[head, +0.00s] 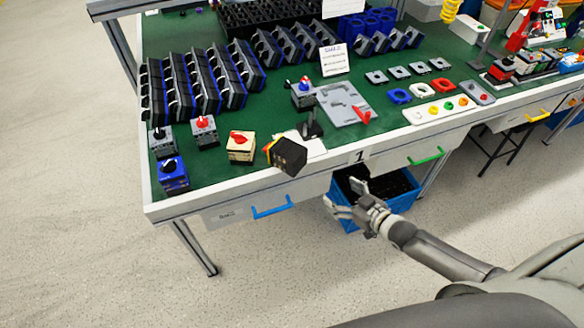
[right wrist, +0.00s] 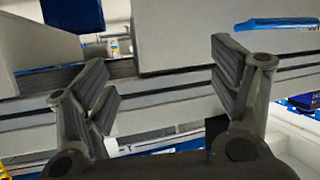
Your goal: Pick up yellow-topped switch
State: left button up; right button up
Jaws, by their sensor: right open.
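A black block (head: 290,157) with a yellow face and a bit of red at its left end lies tipped at the table's front edge; it is the only switch showing yellow. It seems to lie on its side. My right gripper (head: 345,196) is open and empty, in front of the table and below its top, to the lower right of the block. In the right wrist view the two fingers (right wrist: 162,85) are spread with nothing between them; no switch shows there. My left gripper is not in view.
A cream switch with a red knob (head: 240,149), a grey red-knobbed one (head: 204,132) and a blue one (head: 173,177) stand left of the black block. A blue crate (head: 395,205) sits under the table (head: 235,190). A small black stand (head: 311,128) is behind the block.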

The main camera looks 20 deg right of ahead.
jog(key=w+a+r+n+t+y+b, duration=0.15)
jog(key=a+r+y, duration=0.25)
jog(key=r, duration=0.5)
jog(key=n+y+b, duration=0.1)
jog(key=y+b, duration=0.1)
jog(key=y, duration=0.1)
send_near(288, 148)
jog(key=shift+s+a, duration=0.2)
jog(key=shift+a, duration=0.2)
jog(key=w+a, duration=0.2)
jog(key=w, duration=0.1)
jog(key=shift+h, duration=0.3)
jog(key=shift+p+x, duration=0.35)
jog(key=shift+x, duration=2.85)
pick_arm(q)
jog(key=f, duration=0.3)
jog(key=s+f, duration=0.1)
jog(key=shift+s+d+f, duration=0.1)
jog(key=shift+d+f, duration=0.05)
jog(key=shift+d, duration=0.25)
pick_arm(e)
jog(key=shift+w+d, duration=0.1)
jog(key=shift+d, duration=0.1)
jog(key=c, duration=1.4)
